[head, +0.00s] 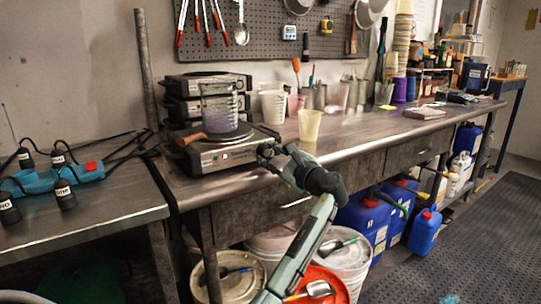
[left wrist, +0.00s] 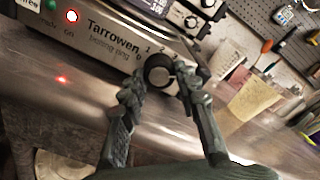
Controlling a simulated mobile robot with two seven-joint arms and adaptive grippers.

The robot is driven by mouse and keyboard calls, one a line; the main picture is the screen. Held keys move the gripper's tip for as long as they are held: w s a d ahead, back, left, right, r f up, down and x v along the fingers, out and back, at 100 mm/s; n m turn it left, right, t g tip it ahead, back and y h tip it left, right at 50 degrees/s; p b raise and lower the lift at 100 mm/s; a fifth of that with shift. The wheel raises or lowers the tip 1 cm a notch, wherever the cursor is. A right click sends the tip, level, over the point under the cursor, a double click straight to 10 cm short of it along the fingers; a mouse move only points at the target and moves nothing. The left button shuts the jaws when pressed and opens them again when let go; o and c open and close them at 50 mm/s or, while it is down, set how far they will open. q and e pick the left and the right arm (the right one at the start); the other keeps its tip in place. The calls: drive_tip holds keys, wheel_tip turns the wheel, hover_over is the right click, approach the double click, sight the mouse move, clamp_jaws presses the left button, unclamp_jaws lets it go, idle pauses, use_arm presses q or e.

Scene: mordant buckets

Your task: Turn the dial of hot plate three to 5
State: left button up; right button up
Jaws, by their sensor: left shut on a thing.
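The front hot plate (head: 212,152) stands near the bench's left end, with a glass beaker of purplish liquid (head: 219,110) on top. In the left wrist view its front panel (left wrist: 110,40) reads "Tarrowen", and a cut-off label ends in "ree". A red lamp (left wrist: 72,15) is lit beside a green one. My left gripper (head: 268,152) is at the right end of the panel. In the left wrist view its fingers (left wrist: 161,86) are shut on the round dark dial (left wrist: 158,68), one on each side. Numbers 1 and 2 show above the dial; its pointer is not readable.
More hot plates (head: 206,82) are stacked behind. A wooden handle (head: 192,139) lies at the hot plate's front left edge. A pale cup (head: 309,125) and a white beaker (head: 273,106) stand to the right. The bench front edge (head: 330,158) runs below the gripper.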

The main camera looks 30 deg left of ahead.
use_arm(q)
drive_tip(key=m, duration=0.6)
drive_tip(key=shift+s+f, duration=0.1)
idle(0.6)
drive_tip(key=o, duration=1.2)
drive_tip(key=shift+c, duration=0.2)
drive_tip(key=v, duration=1.2)
